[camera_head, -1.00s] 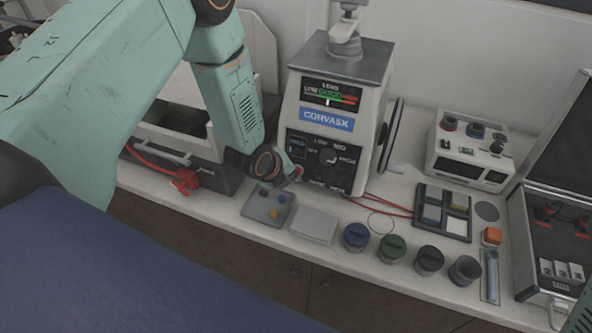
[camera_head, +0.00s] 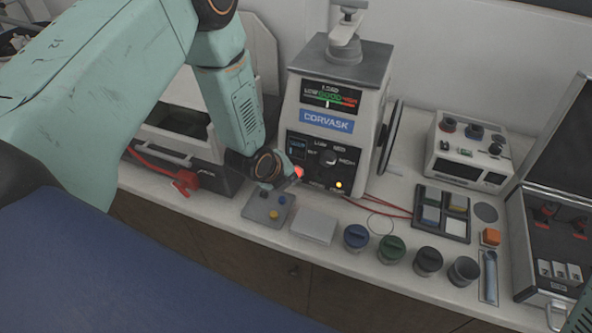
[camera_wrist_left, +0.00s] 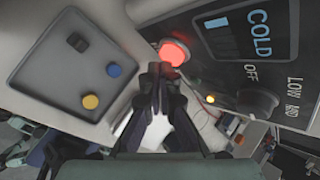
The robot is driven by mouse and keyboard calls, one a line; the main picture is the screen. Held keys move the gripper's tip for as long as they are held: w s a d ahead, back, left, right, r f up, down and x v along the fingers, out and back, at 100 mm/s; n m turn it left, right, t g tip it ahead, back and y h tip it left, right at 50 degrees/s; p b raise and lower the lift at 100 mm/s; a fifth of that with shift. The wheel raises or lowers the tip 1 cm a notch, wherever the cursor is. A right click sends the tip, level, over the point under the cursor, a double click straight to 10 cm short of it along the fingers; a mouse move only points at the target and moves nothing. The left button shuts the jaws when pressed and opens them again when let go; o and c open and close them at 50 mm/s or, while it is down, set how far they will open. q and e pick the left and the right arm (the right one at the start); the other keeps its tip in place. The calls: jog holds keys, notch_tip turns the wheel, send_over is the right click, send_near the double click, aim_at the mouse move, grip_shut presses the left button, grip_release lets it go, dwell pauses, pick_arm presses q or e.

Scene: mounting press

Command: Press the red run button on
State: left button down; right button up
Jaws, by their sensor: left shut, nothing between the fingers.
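The red run button (camera_wrist_left: 174,52) glows bright red on the press's dark front panel (camera_wrist_left: 240,45). In the head view the button (camera_head: 298,173) shows just beyond my left gripper (camera_head: 288,178), at the panel's lower left. In the left wrist view my left gripper's fingers (camera_wrist_left: 160,73) are shut and empty. Their tips are right at the lower edge of the button; I cannot tell whether they touch it. A small yellow lamp (camera_head: 338,184) is lit on the panel, left of the black knob (camera_wrist_left: 257,101) in the wrist view. My right gripper is out of view.
A grey plate (camera_head: 268,211) with blue and yellow buttons lies just in front of the press (camera_head: 330,85). Red cables run right from the press. A control box (camera_head: 465,150) and open case (camera_head: 545,285) stand right.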

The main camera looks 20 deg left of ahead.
pick_arm(q)
jog(key=shift+s, duration=0.1)
jog(key=s+p, duration=0.2)
jog(key=shift+s+r, duration=0.3)
jog(key=s, duration=0.1)
jog(key=s+p, duration=0.1)
jog(key=s, duration=0.1)
jog(key=shift+d+r+p, duration=0.15)
jog(key=shift+r+p, duration=0.05)
jog(key=shift+p, duration=0.1)
